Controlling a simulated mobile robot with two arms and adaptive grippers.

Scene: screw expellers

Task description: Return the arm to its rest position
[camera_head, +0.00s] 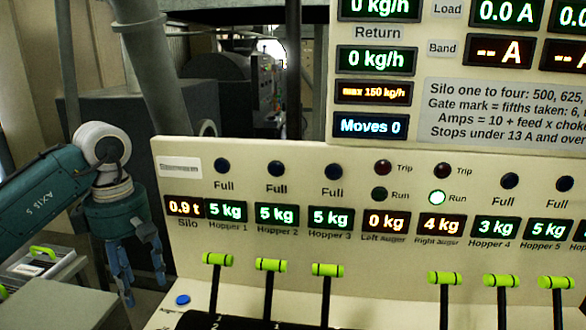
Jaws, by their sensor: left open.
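My left arm (50,190) comes in from the left, teal with white joint caps. My left gripper (136,275) hangs at its end with blue fingers pointing down. The fingers are spread apart with nothing between them. The gripper is at the left edge of the cream control panel (300,270), left of its levers and apart from them. My right gripper is not in view.
The panel carries several levers with green handles, such as the leftmost handle (217,259), and a blue button (182,300) close to the gripper. Displays above show hopper weights. A display board (480,70) stands behind at right. A grey box (55,300) stands lower left.

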